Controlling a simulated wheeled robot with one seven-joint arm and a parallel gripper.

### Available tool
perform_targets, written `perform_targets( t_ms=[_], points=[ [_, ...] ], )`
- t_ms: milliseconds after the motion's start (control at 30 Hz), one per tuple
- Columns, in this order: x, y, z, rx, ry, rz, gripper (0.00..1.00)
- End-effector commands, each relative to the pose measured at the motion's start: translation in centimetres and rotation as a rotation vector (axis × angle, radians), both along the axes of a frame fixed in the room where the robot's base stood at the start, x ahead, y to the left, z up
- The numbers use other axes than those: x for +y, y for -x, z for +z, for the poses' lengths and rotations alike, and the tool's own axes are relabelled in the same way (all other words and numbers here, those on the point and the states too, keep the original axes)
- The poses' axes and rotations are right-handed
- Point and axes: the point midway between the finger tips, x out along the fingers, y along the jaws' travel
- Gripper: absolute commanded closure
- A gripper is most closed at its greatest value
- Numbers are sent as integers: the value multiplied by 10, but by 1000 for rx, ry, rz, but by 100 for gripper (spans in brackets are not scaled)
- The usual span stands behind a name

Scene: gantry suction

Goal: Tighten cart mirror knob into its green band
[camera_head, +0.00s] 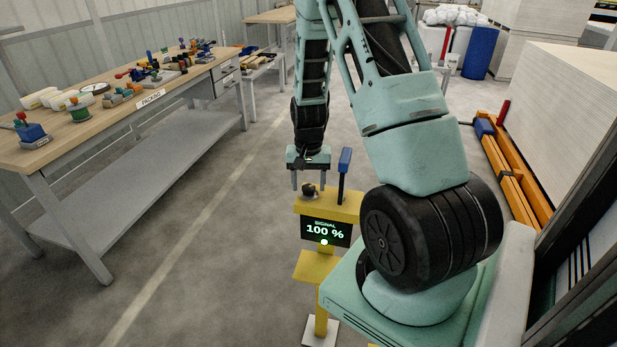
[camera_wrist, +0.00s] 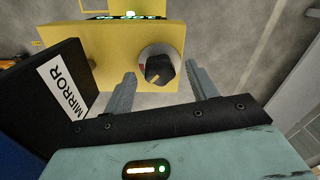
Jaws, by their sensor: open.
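The mirror knob (camera_wrist: 158,68) is black with a yellow pointer line running toward its lower left in the wrist view. It sits on a pale round dial with a red patch at its left; I cannot make out a green band. The knob also shows small and dark in the head view (camera_head: 309,191), on top of the yellow stand (camera_head: 342,207). My gripper (camera_head: 308,183) is open above the knob. In the wrist view its two grey fingers stand either side of the knob, with gaps on both sides. The stand's screen (camera_head: 325,231) reads SIGNAL 100 %.
A dark plate labelled MIRROR (camera_wrist: 62,82) stands close beside my gripper; in the head view a blue-topped upright (camera_head: 344,162) rises from the stand. A packing bench (camera_head: 160,84) with many small items is at left. Open floor lies between.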

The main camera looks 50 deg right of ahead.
Motion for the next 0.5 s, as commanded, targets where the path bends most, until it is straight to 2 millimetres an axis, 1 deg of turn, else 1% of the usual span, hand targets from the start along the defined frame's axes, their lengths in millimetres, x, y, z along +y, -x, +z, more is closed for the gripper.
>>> perform_targets(
  t_ms=[133, 267, 500],
  points=[
    [-1, -1, 10, -3, 3, 1, 43],
    [-1, -1, 32, -4, 3, 1, 43],
    [0, -1, 89, -7, 4, 1, 43]
  ],
)
